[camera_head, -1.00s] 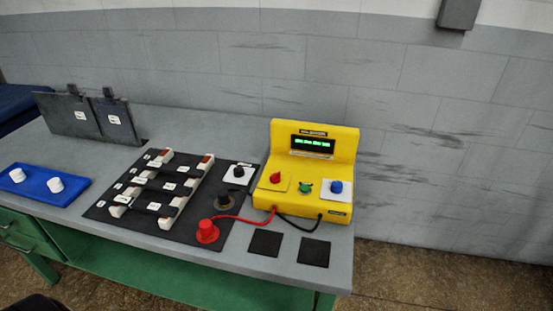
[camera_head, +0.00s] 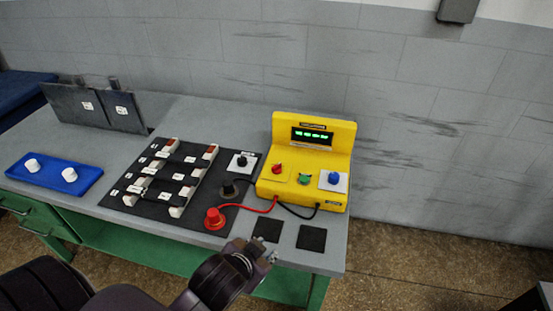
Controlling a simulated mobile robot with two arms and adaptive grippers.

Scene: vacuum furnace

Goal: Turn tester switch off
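The yellow tester (camera_head: 312,160) stands on the right part of the grey workbench. Its display (camera_head: 312,135) is lit with green characters. On its front ledge are a red knob (camera_head: 277,169), a small green switch (camera_head: 304,180) and a blue knob (camera_head: 334,178). My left gripper (camera_head: 258,252) is at the bench's front edge, below and left of the tester and clear of it. It is small and dark here, and I cannot make out whether its fingers are apart. My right gripper does not show.
Red and black leads run from the tester to a red plug (camera_head: 214,219) and a black plug (camera_head: 229,189) by the black switch panel (camera_head: 133,193). Two black squares (camera_head: 312,238) lie before the tester. A blue block (camera_head: 53,175) with white knobs is at left.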

